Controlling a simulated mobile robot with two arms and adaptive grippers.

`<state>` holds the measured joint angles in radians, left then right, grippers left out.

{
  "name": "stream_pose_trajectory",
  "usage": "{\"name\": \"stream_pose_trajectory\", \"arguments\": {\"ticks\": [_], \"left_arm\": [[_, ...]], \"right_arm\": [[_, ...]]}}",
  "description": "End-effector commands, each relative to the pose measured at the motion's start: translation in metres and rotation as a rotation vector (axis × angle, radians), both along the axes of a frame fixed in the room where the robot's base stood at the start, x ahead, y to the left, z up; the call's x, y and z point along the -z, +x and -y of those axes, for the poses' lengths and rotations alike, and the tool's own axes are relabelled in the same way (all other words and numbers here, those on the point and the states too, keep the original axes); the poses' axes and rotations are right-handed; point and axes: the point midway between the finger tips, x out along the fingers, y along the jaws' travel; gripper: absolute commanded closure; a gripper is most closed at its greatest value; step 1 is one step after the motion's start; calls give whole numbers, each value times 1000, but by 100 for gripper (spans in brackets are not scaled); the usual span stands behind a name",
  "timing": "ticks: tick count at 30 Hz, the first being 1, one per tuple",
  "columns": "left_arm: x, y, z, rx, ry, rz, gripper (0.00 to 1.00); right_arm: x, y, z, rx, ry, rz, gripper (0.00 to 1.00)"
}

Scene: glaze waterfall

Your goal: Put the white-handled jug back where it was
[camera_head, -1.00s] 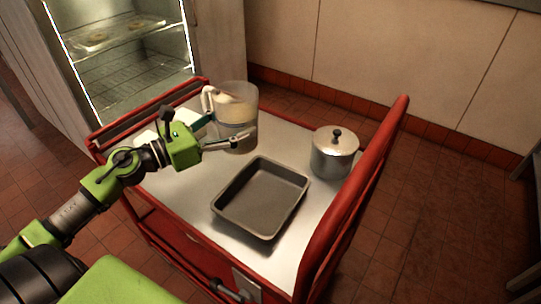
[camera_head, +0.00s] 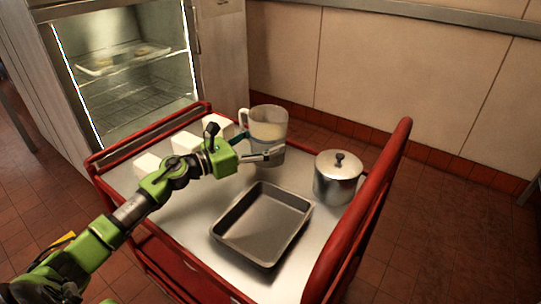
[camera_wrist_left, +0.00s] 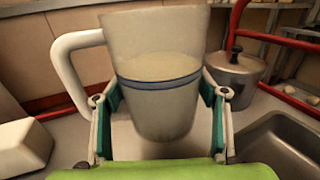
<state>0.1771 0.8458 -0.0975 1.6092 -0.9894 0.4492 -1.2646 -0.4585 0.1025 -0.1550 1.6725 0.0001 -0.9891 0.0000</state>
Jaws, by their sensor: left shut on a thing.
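The white-handled jug (camera_head: 267,122) is a clear cup-shaped vessel with a pale liquid inside. It is upright at the back of the cart top (camera_head: 185,208), with its handle to the left. My left gripper (camera_head: 262,148) is shut on the jug's body. In the left wrist view the jug (camera_wrist_left: 158,60) sits between the two fingers of my gripper (camera_wrist_left: 160,98), and the handle is free at the left. Whether its base touches the cart top I cannot tell. My right gripper is not in view.
A grey baking pan (camera_head: 262,225) lies on the cart in front of the jug. A lidded metal pot (camera_head: 337,180) stands to its right by the red rail (camera_head: 362,215). Several white blocks (camera_head: 150,163) stand along the left edge. A lit cabinet (camera_head: 120,70) stands behind at left.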

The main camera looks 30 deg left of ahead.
Motion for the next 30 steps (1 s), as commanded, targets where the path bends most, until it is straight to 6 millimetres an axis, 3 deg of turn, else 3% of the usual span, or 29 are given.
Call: {"name": "stream_pose_trajectory", "arguments": {"ticks": [10, 16, 29, 30], "left_arm": [[24, 23, 5, -1, -2, 8, 84], [49, 21, 5, 0, -2, 6, 84], [53, 21, 4, -1, 0, 7, 84], [56, 20, 5, 0, 1, 2, 27]], "right_arm": [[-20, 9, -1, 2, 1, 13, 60], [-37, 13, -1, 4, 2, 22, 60], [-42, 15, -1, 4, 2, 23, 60], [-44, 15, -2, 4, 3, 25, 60]]}}
